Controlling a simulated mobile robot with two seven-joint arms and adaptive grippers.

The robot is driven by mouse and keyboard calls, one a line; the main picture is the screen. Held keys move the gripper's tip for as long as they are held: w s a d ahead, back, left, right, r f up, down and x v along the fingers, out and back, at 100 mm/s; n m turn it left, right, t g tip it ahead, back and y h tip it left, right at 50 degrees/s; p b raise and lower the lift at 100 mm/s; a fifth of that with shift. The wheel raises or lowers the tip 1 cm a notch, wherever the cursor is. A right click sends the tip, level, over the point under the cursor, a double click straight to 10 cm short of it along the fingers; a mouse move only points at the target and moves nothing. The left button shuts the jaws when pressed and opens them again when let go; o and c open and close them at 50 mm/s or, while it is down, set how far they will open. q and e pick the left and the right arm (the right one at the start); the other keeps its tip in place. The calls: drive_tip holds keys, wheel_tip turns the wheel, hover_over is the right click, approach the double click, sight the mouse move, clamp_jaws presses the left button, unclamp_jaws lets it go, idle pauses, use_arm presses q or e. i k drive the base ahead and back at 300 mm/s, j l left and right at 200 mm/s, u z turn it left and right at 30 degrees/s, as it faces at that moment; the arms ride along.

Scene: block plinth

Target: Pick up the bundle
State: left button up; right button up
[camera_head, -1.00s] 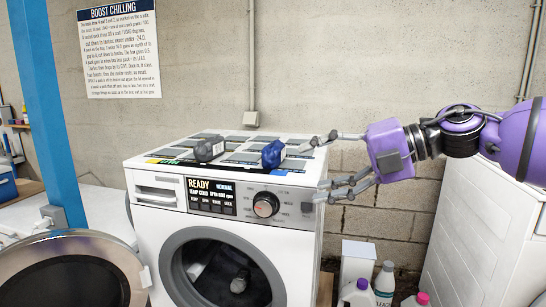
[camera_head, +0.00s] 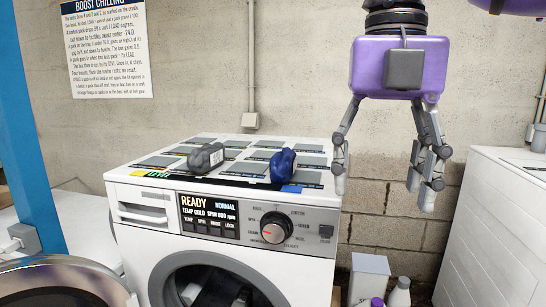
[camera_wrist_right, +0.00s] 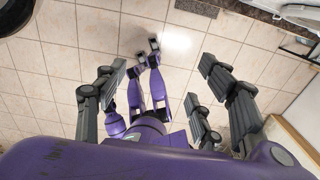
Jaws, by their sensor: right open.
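Two small wrapped bundles lie on the washing machine's top in the head view. The grey bundle (camera_head: 205,157) has a pale label and lies left of centre. The dark blue bundle (camera_head: 283,165) lies to its right, near the front edge. My right gripper (camera_head: 384,190) hangs with its fingers pointing down, to the right of the machine's top and apart from both bundles. It is open and empty. Its spread fingers also show in the right wrist view (camera_wrist_right: 160,70), above a tiled floor with no bundle between them. My left gripper is not in view.
A blue post (camera_head: 35,130) stands left. A white cabinet (camera_head: 490,220) stands right, with bottles (camera_head: 400,292) in the gap. A poster (camera_head: 108,50) hangs behind.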

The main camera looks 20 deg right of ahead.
sight(283, 165)
drive_tip(key=i, duration=1.1)
